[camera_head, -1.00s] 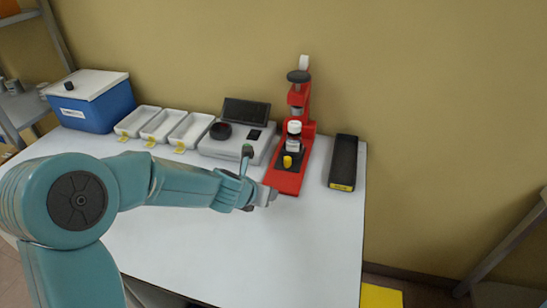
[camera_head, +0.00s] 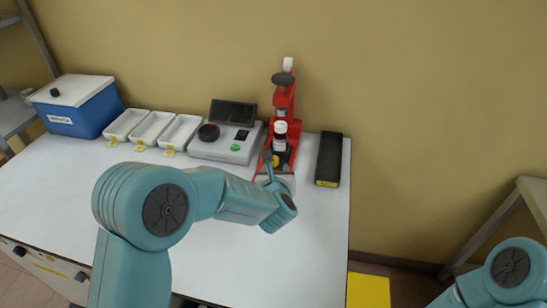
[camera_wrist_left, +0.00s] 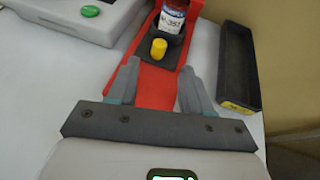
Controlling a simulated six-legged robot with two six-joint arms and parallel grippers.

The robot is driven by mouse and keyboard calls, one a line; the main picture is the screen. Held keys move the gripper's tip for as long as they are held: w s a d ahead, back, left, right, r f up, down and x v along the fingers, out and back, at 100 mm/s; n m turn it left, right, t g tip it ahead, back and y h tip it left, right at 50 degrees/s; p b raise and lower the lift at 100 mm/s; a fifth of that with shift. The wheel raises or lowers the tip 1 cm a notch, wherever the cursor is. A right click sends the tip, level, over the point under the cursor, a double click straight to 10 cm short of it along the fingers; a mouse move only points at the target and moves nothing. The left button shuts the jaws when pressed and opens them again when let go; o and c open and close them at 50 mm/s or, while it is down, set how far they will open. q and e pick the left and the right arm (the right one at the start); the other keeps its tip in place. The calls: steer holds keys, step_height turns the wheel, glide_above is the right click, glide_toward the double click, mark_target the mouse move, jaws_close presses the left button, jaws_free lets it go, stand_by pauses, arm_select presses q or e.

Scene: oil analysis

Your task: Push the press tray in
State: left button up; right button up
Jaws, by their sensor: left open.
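The red press (camera_head: 285,97) stands at the back of the white table. Its dark tray (camera_wrist_left: 166,46) with a yellow knob (camera_wrist_left: 158,48) sits on the red base, and a labelled bottle with dark red content (camera_wrist_left: 173,16) stands on the tray. The bottle also shows in the head view (camera_head: 280,136). My left gripper (camera_wrist_left: 158,80) is open, its two fingers apart over the front of the red base, just short of the yellow knob. Nothing is between the fingers but the base below. In the head view my left gripper (camera_head: 276,172) partly hides the press base. My right gripper is out of view.
A long black bin (camera_head: 329,160) lies right of the press. A grey instrument (camera_head: 224,146) with a screen, several white trays (camera_head: 152,129) and a blue cooler box (camera_head: 74,113) stand to the left. The table's front is clear.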

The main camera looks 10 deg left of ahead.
mark_target(275, 168)
arm_select(q)
steer(key=p+x, duration=0.1)
steer(key=x, duration=0.7)
steer(key=shift+w+a+f+p, duration=0.1)
steer(key=shift+w+p, duration=0.15)
steer(key=shift+p, duration=0.15)
steer(key=shift+c, duration=0.4)
jaws_close()
steer(key=shift+w, duration=0.15)
